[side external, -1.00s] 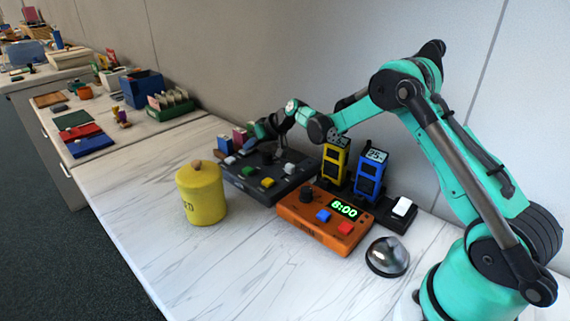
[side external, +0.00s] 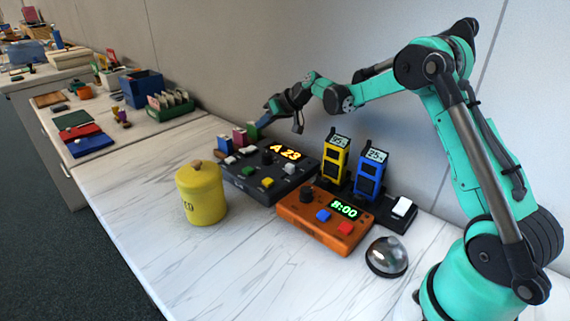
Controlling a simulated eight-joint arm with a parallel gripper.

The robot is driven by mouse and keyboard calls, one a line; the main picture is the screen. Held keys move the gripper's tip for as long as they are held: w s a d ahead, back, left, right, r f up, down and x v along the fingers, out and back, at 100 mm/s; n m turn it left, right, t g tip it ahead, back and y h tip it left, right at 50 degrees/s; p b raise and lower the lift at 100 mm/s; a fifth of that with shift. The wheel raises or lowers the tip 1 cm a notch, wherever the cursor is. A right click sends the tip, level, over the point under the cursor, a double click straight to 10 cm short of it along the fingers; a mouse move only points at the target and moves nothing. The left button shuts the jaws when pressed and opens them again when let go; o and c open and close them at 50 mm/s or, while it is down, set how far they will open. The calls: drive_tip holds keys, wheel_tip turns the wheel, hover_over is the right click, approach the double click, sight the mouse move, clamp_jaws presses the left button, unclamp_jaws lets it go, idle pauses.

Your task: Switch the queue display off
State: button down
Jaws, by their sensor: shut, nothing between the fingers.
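The queue display appears to be the dark grey console (side external: 262,186) left of centre on the marble counter. Its screen (side external: 286,152) is lit and shows "A 23" in orange. A dark round knob and several small white, yellow and green buttons sit on its top. My gripper (side external: 266,122) is shut and empty. It appears above and behind the console's back edge, near the coloured blocks (side external: 239,137), apart from the buttons. Its fingertips are small and dark, and whether they touch a block I cannot tell.
An orange clock box (side external: 305,220) stands to the right, showing green digits. Behind it, yellow (side external: 335,160) and blue (side external: 370,175) handsets stand by a white rocker switch (side external: 402,208). A silver bell (side external: 387,256) and yellow canister (side external: 203,195) stand nearby. The front counter is clear.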

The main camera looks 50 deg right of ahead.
drive_tip(key=v, duration=0.7)
drive_tip(key=shift+s+d, duration=0.2)
drive_tip(key=shift+s, duration=0.05)
drive_tip(key=shift+r, duration=0.1)
hover_over(252, 155)
drive_tip(key=d, duration=0.1)
drive_tip(key=shift+y, duration=0.3)
drive_tip(key=f, duration=0.6)
drive_tip(key=shift+s+d, duration=0.1)
drive_tip(key=shift+d, duration=0.1)
drive_tip(key=f, duration=0.1)
drive_tip(key=a+f, duration=0.1)
drive_tip(key=f, duration=0.1)
drive_tip(key=shift+a+f, duration=0.2)
drive_tip(key=shift+f, duration=0.3)
